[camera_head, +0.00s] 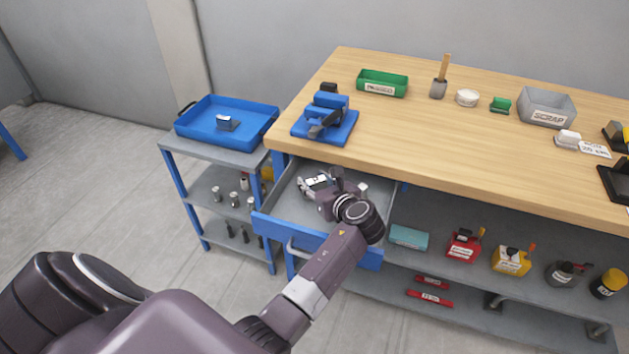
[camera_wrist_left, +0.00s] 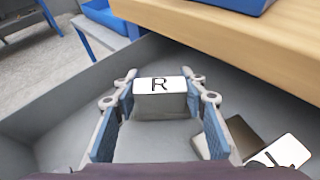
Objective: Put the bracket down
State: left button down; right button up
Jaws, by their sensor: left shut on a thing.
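My left gripper (camera_head: 318,186) reaches into the open drawer (camera_head: 285,222) under the workbench. In the left wrist view its blue-padded fingers (camera_wrist_left: 158,100) are shut on a grey bracket (camera_wrist_left: 160,105) with a white top face marked R. The held bracket (camera_head: 314,180) also shows as a pale shape in the head view. It is over or in the drawer; I cannot tell whether it touches the floor. A second bracket (camera_wrist_left: 282,152), marked L, lies in the drawer at the lower right of the wrist view. My right gripper is out of view.
A blue tray (camera_head: 190,133) with a small grey part (camera_head: 227,123) stands on a side cart. A blue fixture (camera_head: 325,122) sits on the bench's left end, above the drawer. The bench edge (camera_wrist_left: 200,32) is close to the gripper.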

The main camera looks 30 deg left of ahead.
pick_arm(q)
jog(key=c, duration=1.2)
grip_release()
jog(key=shift+f, duration=0.15)
jog(key=shift+d+r, duration=0.1)
jog(key=shift+r, duration=0.15)
jog(key=p+v, duration=0.9)
jog(key=v, duration=0.1)
jog(key=shift+s+d+r, duration=0.2)
jog(key=shift+d+r, duration=0.05)
jog(key=shift+d, duration=0.05)
jog(key=shift+s+d+r, duration=0.1)
jog(key=shift+s+d, duration=0.15)
jog(key=shift+d, duration=0.2)
